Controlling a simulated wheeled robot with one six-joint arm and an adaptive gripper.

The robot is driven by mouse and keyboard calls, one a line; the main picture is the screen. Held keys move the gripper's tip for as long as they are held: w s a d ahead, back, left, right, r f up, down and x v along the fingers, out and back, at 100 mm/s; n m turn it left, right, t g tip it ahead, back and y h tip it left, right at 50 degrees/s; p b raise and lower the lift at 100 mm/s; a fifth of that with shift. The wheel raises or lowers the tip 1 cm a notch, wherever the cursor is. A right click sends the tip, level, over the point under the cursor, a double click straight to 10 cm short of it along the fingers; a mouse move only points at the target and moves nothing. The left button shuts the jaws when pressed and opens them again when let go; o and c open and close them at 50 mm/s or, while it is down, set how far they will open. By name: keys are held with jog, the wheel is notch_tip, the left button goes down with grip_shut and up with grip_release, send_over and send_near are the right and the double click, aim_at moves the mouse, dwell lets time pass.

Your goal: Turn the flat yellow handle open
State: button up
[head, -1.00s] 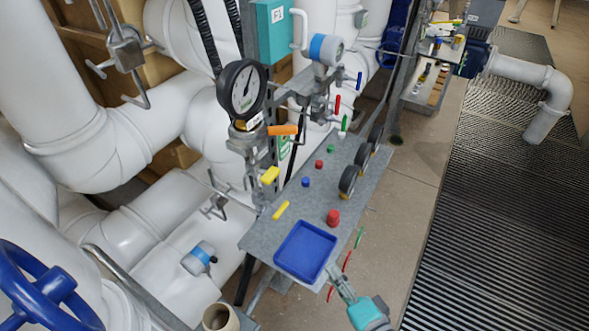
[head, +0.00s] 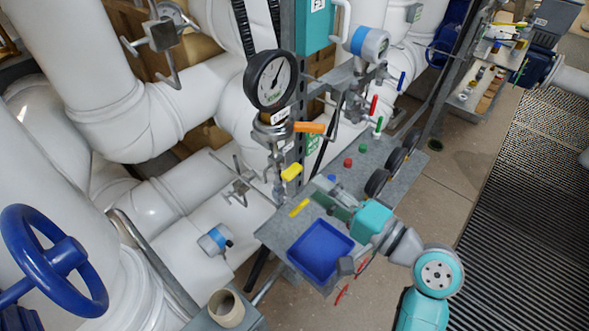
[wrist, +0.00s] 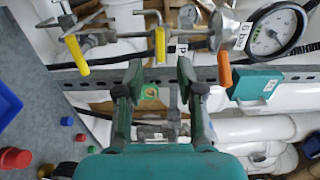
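Two yellow handles show. One (head: 291,172) is on a small valve below the orange handle; in the wrist view a yellow handle (wrist: 160,45) hangs straight down near the middle. The other yellow handle (head: 299,207) appears lower, over the shelf edge; in the wrist view it hangs tilted at left (wrist: 76,55). I cannot tell for sure which one is meant as flat. My gripper (wrist: 157,80) is open and empty, its fingers either side of the middle handle's line and apart from it. In the head view my gripper (head: 328,193) is over the grey shelf.
An orange handle (head: 310,127) sits below a round gauge (head: 270,80). The grey shelf (head: 276,233) carries a blue tray (head: 320,252), coloured buttons and black wheels. A metal rail (wrist: 240,77) crosses behind my fingers. White pipes stand behind. The grating (head: 520,220) at right is clear.

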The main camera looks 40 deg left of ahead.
aim_at(296, 175)
jog(key=a, duration=0.8)
jog(key=shift+w, duration=0.3)
grip_shut()
